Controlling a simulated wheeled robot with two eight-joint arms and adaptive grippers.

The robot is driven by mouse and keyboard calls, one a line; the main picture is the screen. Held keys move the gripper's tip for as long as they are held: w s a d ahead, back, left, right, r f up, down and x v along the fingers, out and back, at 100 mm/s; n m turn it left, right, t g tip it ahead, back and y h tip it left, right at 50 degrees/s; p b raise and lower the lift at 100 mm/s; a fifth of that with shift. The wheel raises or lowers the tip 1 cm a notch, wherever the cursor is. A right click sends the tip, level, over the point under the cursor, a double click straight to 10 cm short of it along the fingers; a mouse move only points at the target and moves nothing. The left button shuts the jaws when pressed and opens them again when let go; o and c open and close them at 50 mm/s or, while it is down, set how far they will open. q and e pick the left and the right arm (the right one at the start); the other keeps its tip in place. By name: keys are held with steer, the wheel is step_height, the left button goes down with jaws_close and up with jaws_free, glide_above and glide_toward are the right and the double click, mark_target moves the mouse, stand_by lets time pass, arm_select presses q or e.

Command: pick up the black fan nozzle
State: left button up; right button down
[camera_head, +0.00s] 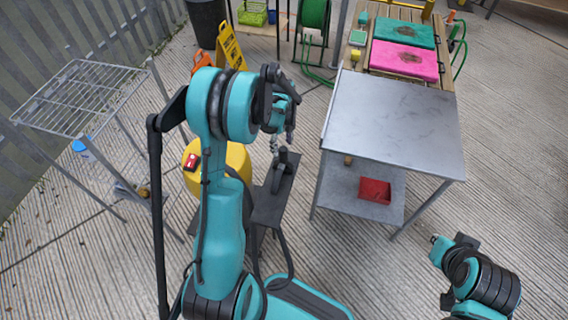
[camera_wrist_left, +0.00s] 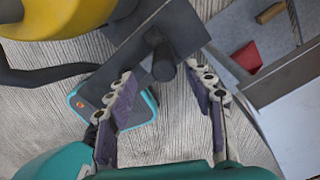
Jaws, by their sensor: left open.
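The black fan nozzle (camera_head: 284,168) stands on a narrow dark grey stand (camera_head: 270,207), near the middle of the head view. In the left wrist view the nozzle (camera_wrist_left: 163,62) is a dark upright tube on a flat part, seen from above on the stand's top. My left gripper (camera_head: 274,143) is just above the nozzle, pointing down, partly hidden by my wrist. In the left wrist view the gripper (camera_wrist_left: 162,80) is open, with the tube between or just beyond its fingertips. I cannot tell whether they touch.
A yellow rounded machine (camera_head: 238,160) stands left of the stand. A metal table (camera_head: 395,115) is close on the right, with a red tray (camera_head: 375,191) on its lower shelf. A wire rack (camera_head: 82,97) stands at the left. Bare floor lies in front of the table.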

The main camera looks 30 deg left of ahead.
mark_target(283, 148)
arm_select(q)
steer(key=f, duration=0.1)
steer(key=f+b, duration=0.1)
steer(key=f, duration=0.1)
steer(key=f+b, duration=0.1)
steer(key=shift+w+d+f, duration=0.1)
steer(key=shift+w+f, duration=0.15)
steer(key=shift+r, duration=0.1)
steer(key=c, duration=1.2)
steer(key=shift+o, duration=0.2)
